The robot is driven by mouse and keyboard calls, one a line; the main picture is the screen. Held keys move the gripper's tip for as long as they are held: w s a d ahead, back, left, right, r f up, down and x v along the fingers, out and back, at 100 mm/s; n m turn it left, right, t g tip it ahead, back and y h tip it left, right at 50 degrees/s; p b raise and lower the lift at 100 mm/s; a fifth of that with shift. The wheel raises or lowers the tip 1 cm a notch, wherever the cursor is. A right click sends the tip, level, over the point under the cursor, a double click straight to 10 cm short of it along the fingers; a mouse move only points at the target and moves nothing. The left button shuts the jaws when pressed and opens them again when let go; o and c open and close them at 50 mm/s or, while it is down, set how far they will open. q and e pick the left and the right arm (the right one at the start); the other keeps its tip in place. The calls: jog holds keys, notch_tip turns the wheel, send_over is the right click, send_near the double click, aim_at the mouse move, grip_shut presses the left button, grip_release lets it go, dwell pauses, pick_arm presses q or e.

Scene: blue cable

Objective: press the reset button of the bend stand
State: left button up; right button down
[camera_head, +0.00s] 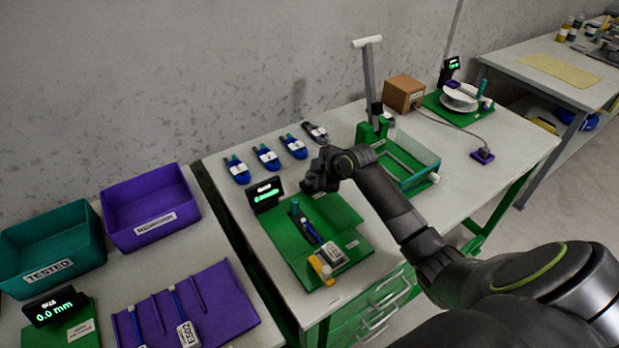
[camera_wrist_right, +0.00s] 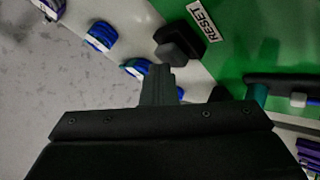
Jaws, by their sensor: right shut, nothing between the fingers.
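The bend stand is a green plate (camera_head: 345,212) on the middle table, with a small black display (camera_head: 265,194) showing green text at its back left corner. In the right wrist view, a dark button (camera_wrist_right: 174,50) sits on the green plate beside a white RESET label (camera_wrist_right: 202,22). My right gripper (camera_head: 310,185) is shut and empty over the back of the stand, and hides the button in the head view. In the wrist view its fingers (camera_wrist_right: 158,82) point toward the button; I cannot tell whether they touch it. My left gripper is not in view.
A blue cable with a white tag (camera_head: 333,254) lies on the stand, near a yellow block (camera_head: 321,267). Several blue pieces (camera_head: 267,157) line the table's back. A green press-like stand (camera_head: 408,160) is to the right. Purple (camera_head: 150,208) and teal (camera_head: 52,250) bins stand left.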

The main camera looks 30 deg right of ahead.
aim_at(313, 181)
jog(key=shift+r+p, duration=0.55)
jog(key=shift+r, duration=0.15)
notch_tip(313, 181, up, 5)
jog(key=p, duration=0.4)
jog(key=shift+r+p, duration=0.1)
jog(key=shift+p, duration=0.3)
dwell(0.3)
